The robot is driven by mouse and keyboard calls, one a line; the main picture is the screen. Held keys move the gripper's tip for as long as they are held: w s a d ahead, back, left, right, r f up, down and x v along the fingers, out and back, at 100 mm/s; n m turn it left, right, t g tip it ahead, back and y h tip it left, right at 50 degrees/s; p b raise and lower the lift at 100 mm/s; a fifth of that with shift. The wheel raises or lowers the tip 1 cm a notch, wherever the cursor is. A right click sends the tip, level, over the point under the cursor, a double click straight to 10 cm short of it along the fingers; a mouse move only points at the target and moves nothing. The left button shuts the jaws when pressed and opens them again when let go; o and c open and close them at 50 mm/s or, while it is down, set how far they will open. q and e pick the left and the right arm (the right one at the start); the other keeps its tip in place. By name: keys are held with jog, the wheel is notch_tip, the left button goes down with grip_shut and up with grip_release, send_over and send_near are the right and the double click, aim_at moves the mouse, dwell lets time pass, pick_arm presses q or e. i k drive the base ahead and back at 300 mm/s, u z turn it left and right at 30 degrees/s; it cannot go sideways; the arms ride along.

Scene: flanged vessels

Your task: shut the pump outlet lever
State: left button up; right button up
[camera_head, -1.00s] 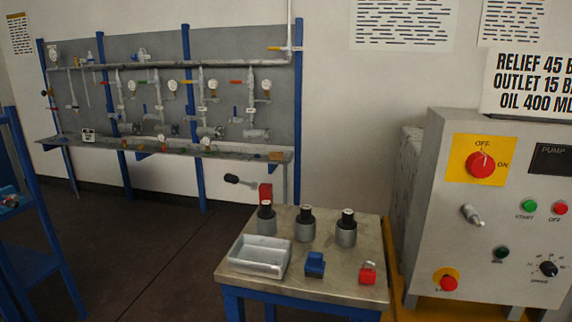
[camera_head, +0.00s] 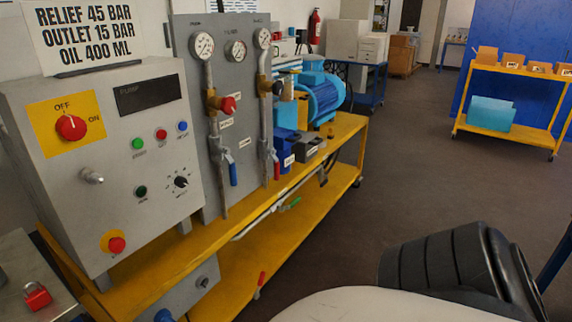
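The pump bench (camera_head: 330,150) is yellow and carries a grey gauge panel (camera_head: 187,70) with two vertical pipes. A valve with a blue lever (camera_head: 232,172) sits low on the left pipe, and the lever hangs down. A valve with a red lever (camera_head: 276,168) is on the right pipe, also pointing down. A green-handled lever (camera_head: 294,203) shows below the bench top. The labels are too small to tell which one is the pump outlet lever. Neither of my grippers is in view; a black and white part, seemingly of my own arm, fills the lower right.
A grey control box (camera_head: 110,215) with a red OFF/ON knob (camera_head: 71,127) stands left of the panel. A red padlock (camera_head: 37,295) lies on the table at lower left. A blue motor (camera_head: 325,95) sits behind the panel. The floor (camera_head: 410,170) right of the bench is clear.

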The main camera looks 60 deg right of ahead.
aim_at(276, 163)
jog(key=z, duration=2.45)
jog(key=i, duration=0.5)
jog(key=z, duration=0.55)
jog(key=i, duration=1.1)
jog(key=u, duration=0.45)
